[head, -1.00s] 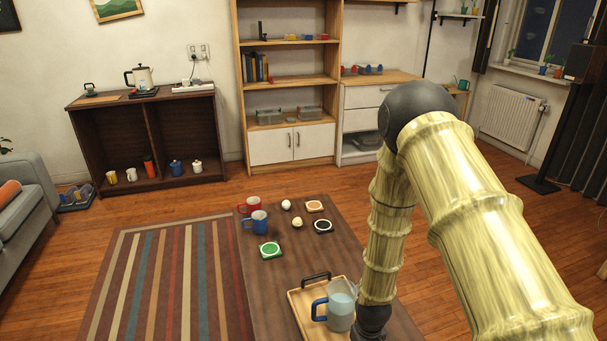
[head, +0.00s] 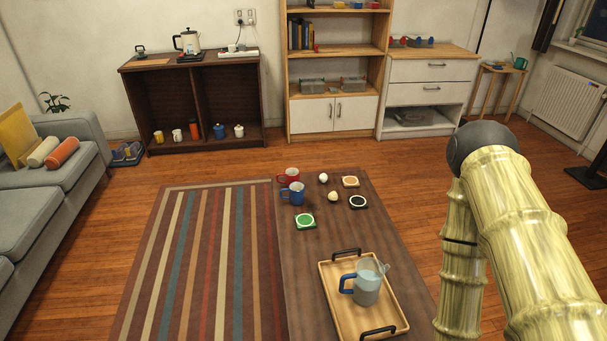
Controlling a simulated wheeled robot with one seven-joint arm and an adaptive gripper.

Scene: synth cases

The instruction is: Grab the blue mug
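A blue mug (head: 294,194) stands upright on the dark wooden low table (head: 306,265), near its far left edge. Its handle points left. A red mug (head: 289,177) stands just behind it, close by. My arm (head: 500,220) fills the right side of the head view. My gripper is out of the picture, below the bottom edge, so its fingers are hidden. The blue mug is well to the left of and beyond my arm.
On the table are a wooden tray (head: 336,307) with a blue-handled pitcher (head: 367,282), a green coaster (head: 305,221), a black coaster (head: 358,202), an orange coaster (head: 350,182) and two pale balls (head: 333,196). A striped rug (head: 205,260) lies left of the table.

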